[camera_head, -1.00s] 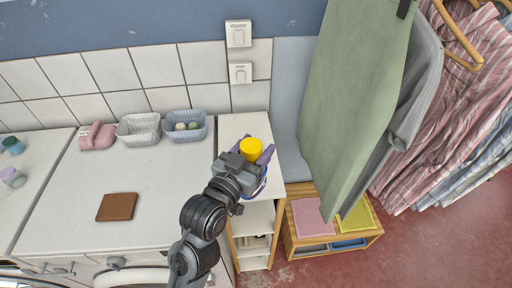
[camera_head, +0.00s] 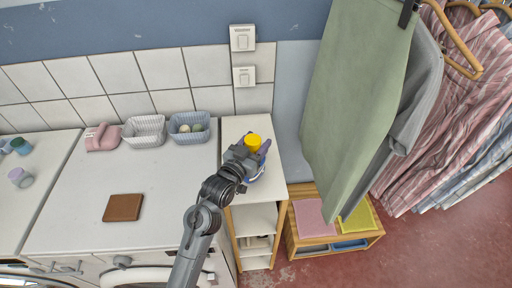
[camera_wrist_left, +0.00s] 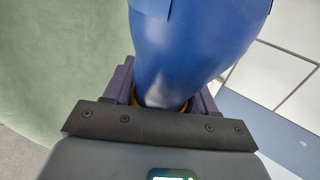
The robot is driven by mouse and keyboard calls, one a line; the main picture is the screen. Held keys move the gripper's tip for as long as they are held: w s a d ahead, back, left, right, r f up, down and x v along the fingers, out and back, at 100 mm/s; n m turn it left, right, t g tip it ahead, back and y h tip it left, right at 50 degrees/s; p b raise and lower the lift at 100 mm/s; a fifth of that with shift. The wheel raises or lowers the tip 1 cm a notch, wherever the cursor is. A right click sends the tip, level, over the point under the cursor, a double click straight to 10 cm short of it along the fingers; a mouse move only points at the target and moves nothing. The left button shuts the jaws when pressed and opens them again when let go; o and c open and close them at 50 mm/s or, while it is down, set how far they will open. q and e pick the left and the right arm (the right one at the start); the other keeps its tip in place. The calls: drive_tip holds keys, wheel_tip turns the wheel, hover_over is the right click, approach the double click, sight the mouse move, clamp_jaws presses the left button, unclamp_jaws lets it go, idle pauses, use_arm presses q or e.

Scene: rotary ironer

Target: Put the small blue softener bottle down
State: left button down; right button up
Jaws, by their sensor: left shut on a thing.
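The small blue softener bottle has a yellow cap (camera_head: 253,141) on top and is mostly hidden behind my gripper in the head view. A bit of its blue body shows below the gripper. My left gripper (camera_head: 252,154) is shut on it, over the top of the narrow white shelf unit (camera_head: 244,124). In the left wrist view the blue bottle (camera_wrist_left: 195,45) fills the space between the purple fingers. The base of the bottle is hidden, so I cannot tell whether it touches the shelf top. My right gripper is not in view.
A grey-blue basket (camera_head: 181,136), a white basket (camera_head: 144,139), a pink object (camera_head: 103,138) and a brown block (camera_head: 123,207) lie on the white counter to the left. A green cloth (camera_head: 352,100) hangs close on the right. The shelf top behind the gripper is clear.

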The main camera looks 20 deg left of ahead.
use_arm(q)
wheel_tip(320, 180, down, 2)
drive_tip(key=shift+f, duration=0.3)
drive_tip(key=shift+c, duration=1.7)
unclamp_jaws()
drive_tip(key=shift+f, duration=0.1)
drive_tip(key=shift+s, duration=0.1)
drive_tip(key=s+a+b, duration=0.1)
drive_tip(key=s+a, duration=0.1)
drive_tip(key=s, duration=0.9)
drive_tip(key=shift+s+b, duration=0.35)
drive_tip(key=shift+b, duration=0.05)
drive_tip(key=shift+r, duration=0.2)
